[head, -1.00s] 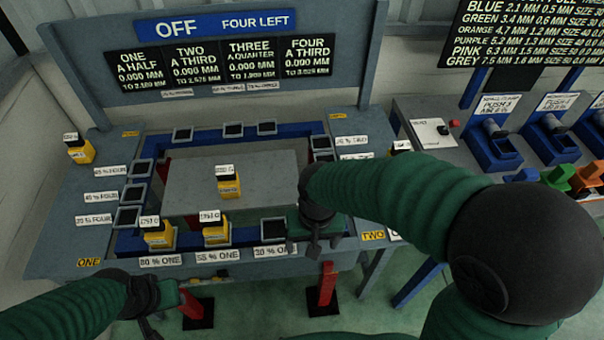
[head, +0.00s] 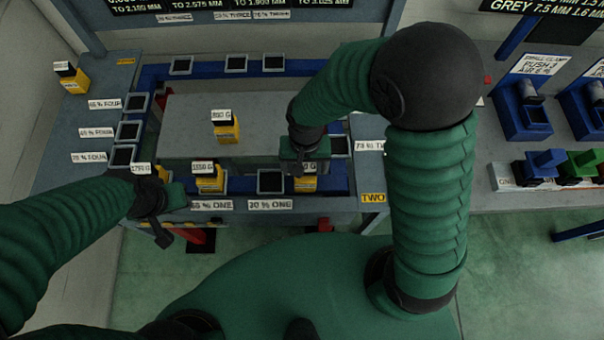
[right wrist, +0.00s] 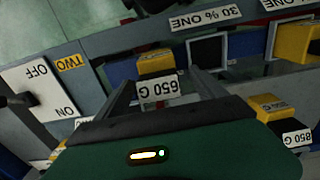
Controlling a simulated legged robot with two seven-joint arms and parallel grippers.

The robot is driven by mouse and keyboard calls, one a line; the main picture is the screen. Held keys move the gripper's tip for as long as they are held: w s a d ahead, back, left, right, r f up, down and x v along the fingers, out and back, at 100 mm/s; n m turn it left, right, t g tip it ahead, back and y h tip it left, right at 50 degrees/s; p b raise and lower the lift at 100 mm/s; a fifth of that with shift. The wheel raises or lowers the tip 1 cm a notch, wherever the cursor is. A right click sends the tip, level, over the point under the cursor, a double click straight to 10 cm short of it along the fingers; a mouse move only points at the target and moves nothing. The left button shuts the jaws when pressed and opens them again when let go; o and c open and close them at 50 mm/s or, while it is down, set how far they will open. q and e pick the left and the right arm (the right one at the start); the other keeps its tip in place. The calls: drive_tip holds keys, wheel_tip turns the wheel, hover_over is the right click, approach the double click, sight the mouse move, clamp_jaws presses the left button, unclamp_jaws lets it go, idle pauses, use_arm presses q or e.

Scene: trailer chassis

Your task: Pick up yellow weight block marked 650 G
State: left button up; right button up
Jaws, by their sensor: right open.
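The yellow block with a white "650 G" label (right wrist: 155,63) shows in the right wrist view, between and just beyond my open right fingers (right wrist: 160,79). Its label faces the camera. In the head view my right gripper (head: 300,168) is over the front right of the blue frame, and the yellow block (head: 305,184) shows partly below it. No grip on the block is visible. My left gripper (head: 162,225) is at the bench's front left edge, close to a block labelled 1750 G; its finger opening is unclear.
A yellow 850 G block (head: 226,130) stands on the grey centre plate (head: 185,125). A 1550 G block (head: 210,182) stands in the front row beside an empty square socket (head: 271,181). Another yellow block (head: 75,82) is at far left. Coloured valves (head: 545,163) are at right.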

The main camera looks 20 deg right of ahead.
sight(307, 175)
drive_tip(key=f, duration=0.1)
drive_tip(key=d+f, duration=0.1)
drive_tip(key=f, duration=0.2)
drive_tip(key=shift+d, duration=0.25)
drive_tip(key=shift+a+f, duration=0.8)
drive_tip(key=shift+a, duration=0.05)
drive_tip(key=shift+w+a, duration=0.1)
drive_tip(key=shift+a, duration=0.2)
drive_tip(key=shift+c, duration=2.3)
drive_tip(key=shift+d, duration=0.65)
drive_tip(key=c, duration=0.5)
drive_tip(key=shift+d, duration=0.15)
drive_tip(key=shift+c, duration=1.1)
drive_tip(key=c, duration=0.5)
use_arm(q)
drive_tip(key=shift+s+d+r, duration=0.1)
drive_tip(key=shift+d+r, duration=0.25)
drive_tip(key=shift+d, duration=0.1)
use_arm(e)
drive_tip(key=shift+a, duration=0.4)
clamp_jaws()
